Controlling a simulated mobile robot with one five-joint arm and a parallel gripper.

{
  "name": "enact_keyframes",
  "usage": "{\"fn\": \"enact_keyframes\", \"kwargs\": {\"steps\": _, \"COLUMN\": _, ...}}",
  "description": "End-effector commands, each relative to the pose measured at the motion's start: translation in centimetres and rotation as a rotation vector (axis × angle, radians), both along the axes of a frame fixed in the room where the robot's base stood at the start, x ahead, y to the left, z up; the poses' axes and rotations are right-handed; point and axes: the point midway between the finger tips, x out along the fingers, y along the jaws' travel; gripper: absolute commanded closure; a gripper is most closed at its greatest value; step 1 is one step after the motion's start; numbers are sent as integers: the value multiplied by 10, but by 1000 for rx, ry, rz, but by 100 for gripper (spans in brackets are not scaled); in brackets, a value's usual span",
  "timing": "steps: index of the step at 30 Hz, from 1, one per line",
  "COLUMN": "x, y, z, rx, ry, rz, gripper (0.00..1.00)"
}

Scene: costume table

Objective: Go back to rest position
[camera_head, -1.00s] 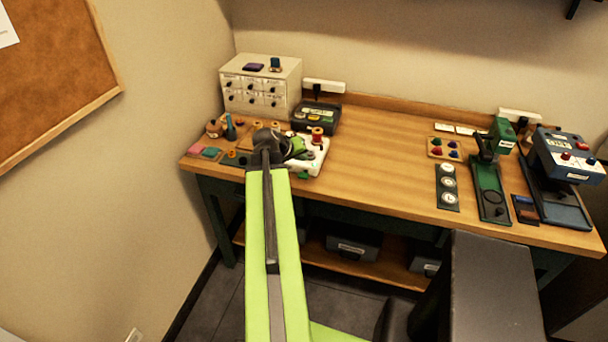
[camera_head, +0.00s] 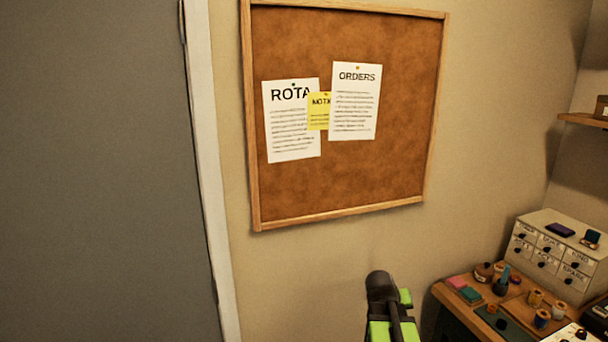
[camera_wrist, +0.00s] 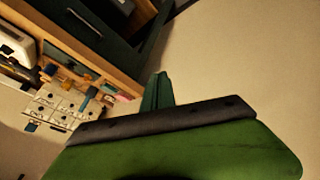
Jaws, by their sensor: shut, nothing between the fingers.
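My gripper (camera_wrist: 161,80) shows in the wrist view as a narrow dark green finger shape, closed and empty, above a black strip and a broad green part of my arm. In the head view, the black and green end of my arm (camera_head: 383,292) is at the bottom, left of the table (camera_head: 452,296) and in front of the bare wall. The fingers cannot be made out there. The table also shows tilted in the wrist view (camera_wrist: 118,80), apart from the gripper.
A white drawer cabinet (camera_head: 549,255), spools and small pots stand on the table's left end. A corkboard (camera_head: 390,165) with papers hangs on the wall. A grey panel (camera_head: 95,170) fills the left.

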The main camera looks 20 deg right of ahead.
Motion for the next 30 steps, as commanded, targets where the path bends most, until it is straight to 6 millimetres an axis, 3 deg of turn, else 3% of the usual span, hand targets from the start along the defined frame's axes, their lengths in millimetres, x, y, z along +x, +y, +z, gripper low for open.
{"fn": "enact_keyframes", "kwargs": {"steps": 1, "x": 14, "y": 46, "z": -5, "rx": 36, "ry": 14, "rz": 61, "gripper": 100}}
{"fn": "enact_keyframes", "kwargs": {"steps": 6, "x": 26, "y": 193, "z": -24, "rx": 180, "ry": 99, "rz": 238, "gripper": 100}}
{"fn": "enact_keyframes", "kwargs": {"steps": 9, "x": 12, "y": 264, "z": -34, "rx": 274, "ry": 176, "rz": 321, "gripper": 100}}
{"fn": "enact_keyframes", "kwargs": {"steps": 12, "x": -15, "y": 308, "z": -41, "rx": 382, "ry": 267, "rz": 363, "gripper": 100}}
{"fn": "enact_keyframes", "kwargs": {"steps": 15, "x": -39, "y": 323, "z": -44, "rx": 475, "ry": 349, "rz": 371, "gripper": 100}}
{"fn": "enact_keyframes", "kwargs": {"steps": 18, "x": -48, "y": 326, "z": -44, "rx": 497, "ry": 388, "rz": 378, "gripper": 100}}
{"fn": "enact_keyframes", "kwargs": {"steps": 30, "x": -47, "y": 325, "z": -44, "rx": 493, "ry": 388, "rz": 379, "gripper": 100}}
